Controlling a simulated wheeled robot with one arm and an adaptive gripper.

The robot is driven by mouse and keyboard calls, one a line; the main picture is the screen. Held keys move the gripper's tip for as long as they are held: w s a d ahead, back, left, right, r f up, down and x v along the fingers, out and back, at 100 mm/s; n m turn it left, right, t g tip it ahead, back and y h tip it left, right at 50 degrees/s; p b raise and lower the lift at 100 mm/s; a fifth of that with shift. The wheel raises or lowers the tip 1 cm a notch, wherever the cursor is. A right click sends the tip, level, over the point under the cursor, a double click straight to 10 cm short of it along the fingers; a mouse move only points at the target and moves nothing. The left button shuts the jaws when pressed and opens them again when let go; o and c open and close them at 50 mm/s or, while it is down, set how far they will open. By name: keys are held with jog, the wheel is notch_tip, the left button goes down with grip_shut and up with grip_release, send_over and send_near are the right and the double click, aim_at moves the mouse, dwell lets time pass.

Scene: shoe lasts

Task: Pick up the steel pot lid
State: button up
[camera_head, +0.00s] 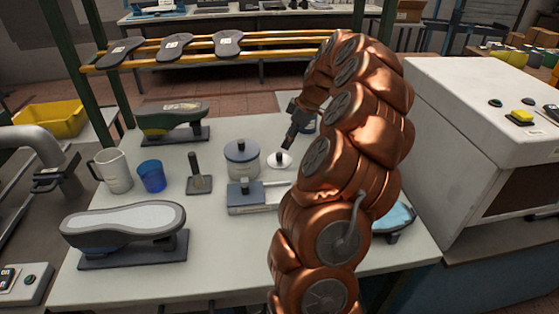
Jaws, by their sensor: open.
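A small pale, shiny round lid with a dark knob (279,161), which looks like the steel pot lid, lies flat on the white table (130,282) near its middle. My gripper (287,146) is a dark tool just above and slightly right of the knob in the picture. It is open, and whether its fingers touch the knob cannot be told. My copper arm covers the table to the right of the lid.
Left of the lid stands a pale pot with a blue-grey top (241,165). A grey block device (252,204) sits in front. A blue cup (152,176), a mug (114,171) and shoe lasts (125,221) stand to the left. A white machine (470,130) rises at right.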

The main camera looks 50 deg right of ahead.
aim_at(280, 154)
jog(key=shift+d+p+x, duration=0.1)
jog(key=shift+p+x, duration=0.6)
jog(key=shift+x, duration=1.25)
jog(key=shift+d+p+x, duration=0.15)
jog(key=shift+p+x, duration=0.5)
jog(key=shift+x, duration=1.3)
jog(key=shift+w, duration=0.2)
jog(key=shift+c, duration=0.4)
jog(key=c, duration=0.8)
